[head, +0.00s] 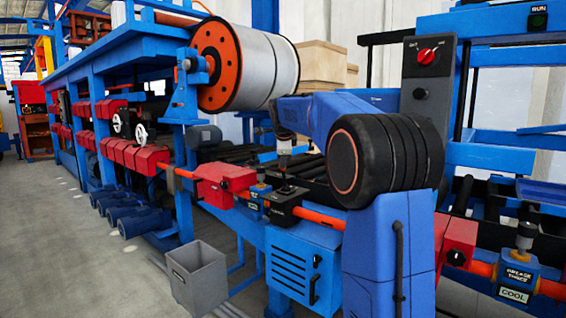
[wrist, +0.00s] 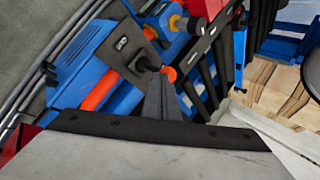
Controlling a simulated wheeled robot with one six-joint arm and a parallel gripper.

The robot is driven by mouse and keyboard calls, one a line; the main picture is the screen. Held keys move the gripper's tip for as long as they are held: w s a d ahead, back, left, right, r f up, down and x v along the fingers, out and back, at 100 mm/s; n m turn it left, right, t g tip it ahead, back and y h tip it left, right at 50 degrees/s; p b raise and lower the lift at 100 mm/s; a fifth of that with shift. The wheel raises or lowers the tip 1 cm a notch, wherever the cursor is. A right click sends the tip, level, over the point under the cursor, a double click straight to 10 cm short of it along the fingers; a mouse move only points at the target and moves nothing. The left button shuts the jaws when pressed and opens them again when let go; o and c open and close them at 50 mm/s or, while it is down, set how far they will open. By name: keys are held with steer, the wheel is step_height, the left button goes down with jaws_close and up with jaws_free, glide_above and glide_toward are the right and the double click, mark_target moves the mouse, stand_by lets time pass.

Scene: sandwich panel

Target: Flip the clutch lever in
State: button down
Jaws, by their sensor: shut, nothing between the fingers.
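The black clutch box (head: 284,210) sits on the orange shaft along the blue machine, below my wrist in the head view. In the wrist view the same box (wrist: 124,56) shows a small pale label that I cannot read surely. A short dark lever (wrist: 146,66) rises from it and appears to end in an orange-red knob (wrist: 168,74). My gripper (wrist: 156,84) is shut and empty, its grey fingers pointing at the box. The fingertips look very close to the knob, which shows just beside them; I cannot tell whether they touch. In the head view my gripper (head: 284,166) is above the box.
A red guard (head: 225,184) stands left of the box on the shaft. A blue vented cabinet (head: 290,268) is below. A large roll (head: 250,65) hangs above left. A grey bin (head: 196,275) stands on the floor. A grease unit (head: 518,268) is at the right.

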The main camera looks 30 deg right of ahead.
steer(key=w+d+r+m+g+y, duration=0.1)
steer(key=w+d+y, duration=0.1)
steer(key=d, duration=0.4)
steer(key=shift+y, duration=0.7)
steer(key=shift+s+a+f, duration=0.15)
steer(key=shift+a+f, duration=0.1)
steer(key=shift+a, duration=0.4)
